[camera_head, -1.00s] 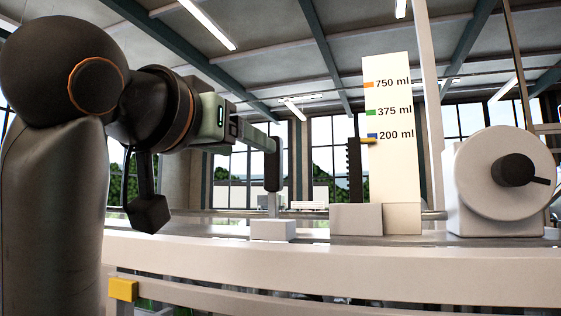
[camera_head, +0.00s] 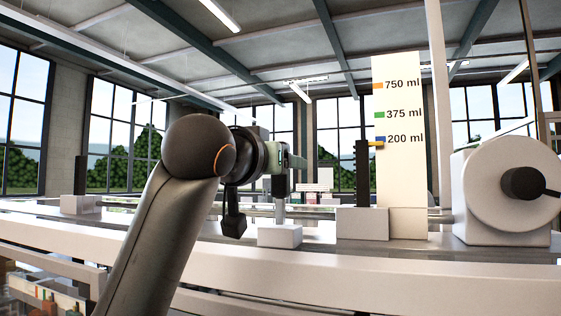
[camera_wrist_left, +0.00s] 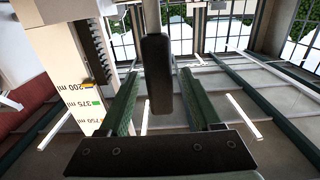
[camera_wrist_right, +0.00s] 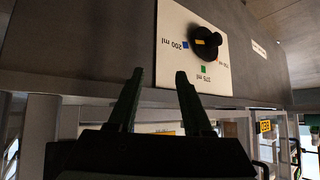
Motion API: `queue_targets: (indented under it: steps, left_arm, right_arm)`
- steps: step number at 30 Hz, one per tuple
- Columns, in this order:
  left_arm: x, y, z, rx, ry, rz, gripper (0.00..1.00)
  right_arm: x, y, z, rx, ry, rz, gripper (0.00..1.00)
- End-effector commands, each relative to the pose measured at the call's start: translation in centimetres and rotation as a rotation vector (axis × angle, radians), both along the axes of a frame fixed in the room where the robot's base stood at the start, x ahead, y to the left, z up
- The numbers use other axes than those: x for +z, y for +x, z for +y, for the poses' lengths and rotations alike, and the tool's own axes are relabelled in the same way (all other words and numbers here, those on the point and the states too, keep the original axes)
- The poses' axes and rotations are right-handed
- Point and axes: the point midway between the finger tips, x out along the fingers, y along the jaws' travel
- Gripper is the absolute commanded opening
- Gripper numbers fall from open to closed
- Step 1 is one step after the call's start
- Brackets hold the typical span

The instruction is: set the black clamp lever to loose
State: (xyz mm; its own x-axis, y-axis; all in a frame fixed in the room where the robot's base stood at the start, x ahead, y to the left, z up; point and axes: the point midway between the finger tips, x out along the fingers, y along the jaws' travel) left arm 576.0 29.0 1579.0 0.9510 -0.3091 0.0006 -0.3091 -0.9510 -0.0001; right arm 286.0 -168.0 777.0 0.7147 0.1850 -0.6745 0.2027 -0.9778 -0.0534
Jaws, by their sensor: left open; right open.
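The black clamp lever (camera_wrist_left: 157,75) shows in the left wrist view as a dark bar with rounded corners, at the end of a grey post. My left gripper (camera_wrist_left: 159,98) is open, with one green finger on each side of the lever. Whether either finger touches it I cannot tell. In the head view my left gripper (camera_head: 290,160) is at the top of the grey post (camera_head: 281,186) on a white block (camera_head: 280,236), and the lever is largely hidden there. My right gripper (camera_wrist_right: 159,73) is open and empty before a panel.
A white scale board (camera_head: 397,170) marked 750, 375 and 200 ml stands right of the post, beside a black toothed bar (camera_head: 362,170). A round white housing with a black knob (camera_head: 523,183) is further right. The right wrist view shows a labelled plate (camera_wrist_right: 170,70) with a black knob (camera_wrist_right: 205,42).

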Motion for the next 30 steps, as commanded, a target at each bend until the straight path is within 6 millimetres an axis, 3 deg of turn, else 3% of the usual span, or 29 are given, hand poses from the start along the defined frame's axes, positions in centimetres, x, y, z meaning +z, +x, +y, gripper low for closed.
queue_targets:
  steps: [3,20,30]
  left_arm:
    - [-0.03,-0.01,-0.01,0.0,0.0,0.001,0.63]
    - [0.0,-0.05,0.02,0.0,0.0,0.001,0.0]
    - [0.01,-0.05,0.03,0.0,0.0,0.0,0.0]
  right_arm:
    - [-0.01,0.02,-0.01,0.0,0.0,0.0,0.5]
    - [0.01,0.06,-0.03,-0.001,0.0,-0.001,0.5]
    - [0.01,0.07,-0.04,-0.001,0.0,-0.001,0.5]
